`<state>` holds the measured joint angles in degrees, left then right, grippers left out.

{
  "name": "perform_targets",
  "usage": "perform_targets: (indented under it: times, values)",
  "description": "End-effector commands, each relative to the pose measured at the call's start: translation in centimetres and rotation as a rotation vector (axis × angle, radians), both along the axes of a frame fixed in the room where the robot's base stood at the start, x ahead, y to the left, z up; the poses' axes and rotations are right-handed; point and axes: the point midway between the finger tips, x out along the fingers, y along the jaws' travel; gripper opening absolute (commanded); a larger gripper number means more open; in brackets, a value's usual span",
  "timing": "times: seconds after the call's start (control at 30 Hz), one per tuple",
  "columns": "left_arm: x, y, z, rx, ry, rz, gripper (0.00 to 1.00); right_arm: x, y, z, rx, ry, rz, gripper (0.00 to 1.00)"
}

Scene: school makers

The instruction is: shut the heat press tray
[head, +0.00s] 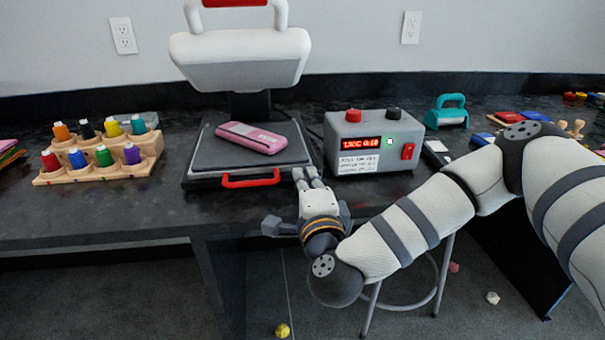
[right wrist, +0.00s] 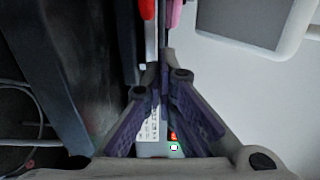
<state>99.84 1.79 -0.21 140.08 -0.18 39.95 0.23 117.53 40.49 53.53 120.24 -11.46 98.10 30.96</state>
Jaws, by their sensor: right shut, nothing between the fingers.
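The heat press tray (head: 205,172) is the dark lower plate with a red front handle (head: 250,180). It stands out toward the bench's front edge, in front of the column, and a pink case (head: 252,138) lies on it. The white upper press (head: 240,60) is raised above and behind it. My right gripper (head: 306,174) is shut and empty, just right of the tray's front right corner. In the right wrist view the closed fingers (right wrist: 165,72) point at the tray's edge, with part of the red handle (right wrist: 147,10) beside them. Contact cannot be told. My left gripper is not in view.
A control box (head: 366,142) with a red display stands right of the tray, close to my right gripper. A wooden rack (head: 100,170) of thread spools stands at left. A teal-handled press (head: 447,112) is farther right. A stool (head: 440,280) is below the bench.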

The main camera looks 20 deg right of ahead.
Motion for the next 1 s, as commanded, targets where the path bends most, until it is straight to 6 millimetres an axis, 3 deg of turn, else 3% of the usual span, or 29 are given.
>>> perform_targets:
  times: [0.2,0.6,0.83,1.0]
  values:
    - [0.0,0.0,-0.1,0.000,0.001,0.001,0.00,2.3,-0.7,0.0,-0.001,0.000,0.000,0.00]
    - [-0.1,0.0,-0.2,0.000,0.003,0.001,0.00,2.8,-0.8,-0.1,-0.002,0.001,0.000,0.00]
    - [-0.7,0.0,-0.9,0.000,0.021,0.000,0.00,6.1,-1.8,-0.3,-0.004,0.002,-0.001,0.00]
    - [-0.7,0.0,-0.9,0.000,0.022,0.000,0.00,6.7,-2.0,0.0,-0.001,-0.001,0.000,0.00]
